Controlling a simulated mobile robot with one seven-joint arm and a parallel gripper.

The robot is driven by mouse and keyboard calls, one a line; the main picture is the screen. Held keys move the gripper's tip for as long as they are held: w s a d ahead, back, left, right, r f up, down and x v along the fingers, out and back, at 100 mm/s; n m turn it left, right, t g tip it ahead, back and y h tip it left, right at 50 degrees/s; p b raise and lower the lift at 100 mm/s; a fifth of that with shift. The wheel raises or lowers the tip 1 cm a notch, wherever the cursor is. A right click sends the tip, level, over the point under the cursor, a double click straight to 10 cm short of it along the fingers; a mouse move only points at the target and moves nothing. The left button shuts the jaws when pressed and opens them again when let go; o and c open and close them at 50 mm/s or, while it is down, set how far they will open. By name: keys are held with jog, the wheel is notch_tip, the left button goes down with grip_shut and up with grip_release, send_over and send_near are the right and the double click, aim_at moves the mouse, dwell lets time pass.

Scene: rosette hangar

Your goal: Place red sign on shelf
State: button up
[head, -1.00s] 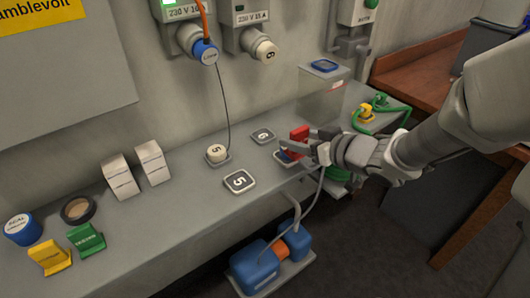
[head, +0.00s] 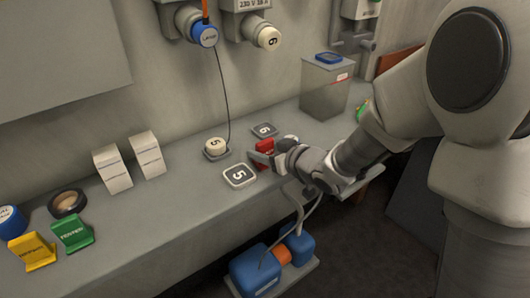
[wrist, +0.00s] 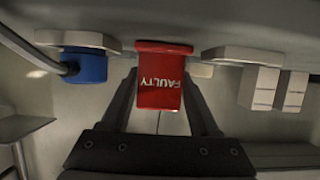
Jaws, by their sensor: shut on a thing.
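A red sign with "FAULTY" in white letters is in my gripper; it shows in the head view (head: 264,146) and upside down in the wrist view (wrist: 160,92). My gripper (head: 268,157) is shut on it, with a dark finger at each side in the wrist view (wrist: 160,105). The grey shelf (head: 180,190) runs along the wall under the sign. The sign is between the "6" tile (head: 264,130) and the "5" tile (head: 240,176). I cannot tell whether it touches the shelf. My gripper hides its lower part.
A cream plug (head: 215,147) with a cord stands left of the sign. White signs (head: 148,155), a green sign (head: 73,233) and a yellow sign (head: 33,251) stand further left. A blue plug (wrist: 85,66) shows in the wrist view.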

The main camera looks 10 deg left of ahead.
jog(key=shift+f, duration=0.2)
jog(key=o, duration=1.4)
jog(key=shift+r, duration=0.1)
jog(key=shift+c, duration=0.2)
jog(key=shift+r, duration=0.15)
jog(key=shift+d+r, duration=0.1)
jog(key=shift+r, duration=0.1)
jog(key=p+v, duration=0.3)
jog(key=v, duration=0.8)
jog(key=shift+s+d, duration=0.3)
